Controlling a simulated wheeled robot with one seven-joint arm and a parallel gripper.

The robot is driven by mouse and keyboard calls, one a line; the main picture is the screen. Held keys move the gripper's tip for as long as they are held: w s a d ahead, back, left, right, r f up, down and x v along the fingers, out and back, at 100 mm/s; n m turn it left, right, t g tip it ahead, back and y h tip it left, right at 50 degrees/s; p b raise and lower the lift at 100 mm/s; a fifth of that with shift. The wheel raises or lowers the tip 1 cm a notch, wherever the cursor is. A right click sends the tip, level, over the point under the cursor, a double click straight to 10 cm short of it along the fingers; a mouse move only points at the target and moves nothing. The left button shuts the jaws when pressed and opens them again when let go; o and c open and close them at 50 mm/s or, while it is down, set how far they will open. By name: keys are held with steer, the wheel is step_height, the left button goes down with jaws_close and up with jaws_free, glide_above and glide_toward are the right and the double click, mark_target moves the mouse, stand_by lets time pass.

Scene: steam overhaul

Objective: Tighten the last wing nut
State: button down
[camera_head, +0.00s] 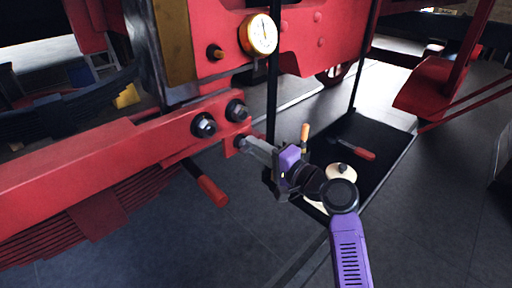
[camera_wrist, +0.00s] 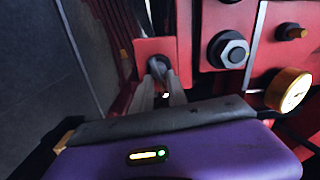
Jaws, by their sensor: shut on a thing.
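My gripper (camera_head: 243,143) reaches the lower right end of the red beam (camera_head: 130,150), on the small red bracket below the hex nuts. In the wrist view its two grey fingers (camera_wrist: 161,94) are closed around a dark, rounded metal piece on the bracket, which I take to be the wing nut (camera_wrist: 158,67). The fingers hide much of it, so its wings and how tight it sits cannot be told. Two large hex nuts on dark washers, a left one (camera_head: 203,125) and a right one (camera_head: 237,110), sit above; one shows in the wrist view (camera_wrist: 229,50).
A brass-rimmed gauge (camera_head: 259,34) and an orange-tipped knob (camera_head: 215,53) are above. A red-handled lever (camera_head: 212,190) sticks out below the beam. A black tray (camera_head: 385,137) at right holds a red-handled tool (camera_head: 364,154), an orange-handled tool (camera_head: 305,132) and a cream round object (camera_head: 341,171).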

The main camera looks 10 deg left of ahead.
stand_by(0.5)
steer(key=c, duration=1.6)
jaws_free()
steer(key=shift+o, duration=0.2)
steer(key=b+v, duration=0.1)
steer(key=v, duration=0.6)
steer(key=shift+s+d, duration=0.25)
steer(key=shift+d, duration=0.05)
